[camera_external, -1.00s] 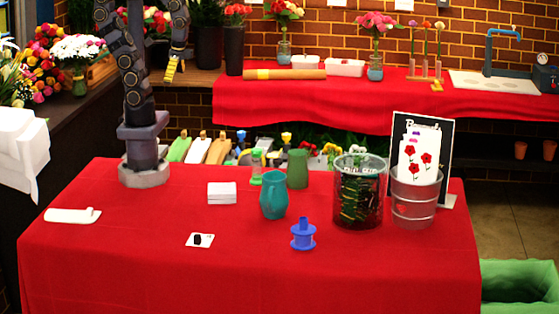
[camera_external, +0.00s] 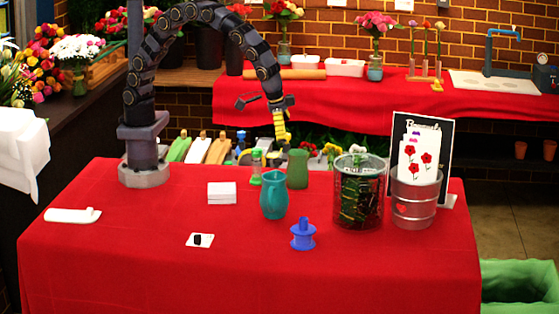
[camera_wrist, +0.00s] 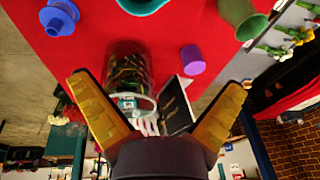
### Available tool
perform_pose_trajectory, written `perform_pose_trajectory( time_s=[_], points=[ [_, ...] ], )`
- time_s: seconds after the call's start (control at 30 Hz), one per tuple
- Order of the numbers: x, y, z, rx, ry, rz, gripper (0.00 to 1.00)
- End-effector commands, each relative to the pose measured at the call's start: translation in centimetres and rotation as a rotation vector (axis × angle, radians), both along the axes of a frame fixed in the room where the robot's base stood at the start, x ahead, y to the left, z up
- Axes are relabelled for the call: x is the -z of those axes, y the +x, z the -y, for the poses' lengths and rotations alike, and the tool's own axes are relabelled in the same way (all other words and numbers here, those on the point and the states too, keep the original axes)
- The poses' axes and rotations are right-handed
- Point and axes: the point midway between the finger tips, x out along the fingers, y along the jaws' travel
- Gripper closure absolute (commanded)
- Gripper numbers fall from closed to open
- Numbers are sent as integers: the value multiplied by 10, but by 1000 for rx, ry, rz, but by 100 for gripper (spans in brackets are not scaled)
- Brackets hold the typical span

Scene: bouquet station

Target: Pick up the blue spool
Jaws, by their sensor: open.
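The blue spool (camera_external: 302,235) stands upright on the red table, with a thin post rising from its top. It also shows at the upper left in the wrist view (camera_wrist: 60,17). My gripper (camera_external: 283,140) is above the table's back part, up and behind the spool and well apart from it. Its yellow fingers point down in the external view. In the wrist view my gripper (camera_wrist: 160,97) has its two yellow fingers spread wide, with nothing held between them.
A teal pitcher (camera_external: 273,196) stands just left of and behind the spool. A green vase (camera_external: 297,168) is behind. The red tablecloth (camera_external: 250,280) is clear in front.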

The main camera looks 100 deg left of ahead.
Motion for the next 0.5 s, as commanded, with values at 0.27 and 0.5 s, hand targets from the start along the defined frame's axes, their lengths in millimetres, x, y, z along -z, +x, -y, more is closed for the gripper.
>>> perform_pose_trajectory(
  time_s=[0.27,0.5],
  points=[
    [89,44,113,36,-60,112,0],
    [131,48,163,48,-106,159,0]
  ],
)
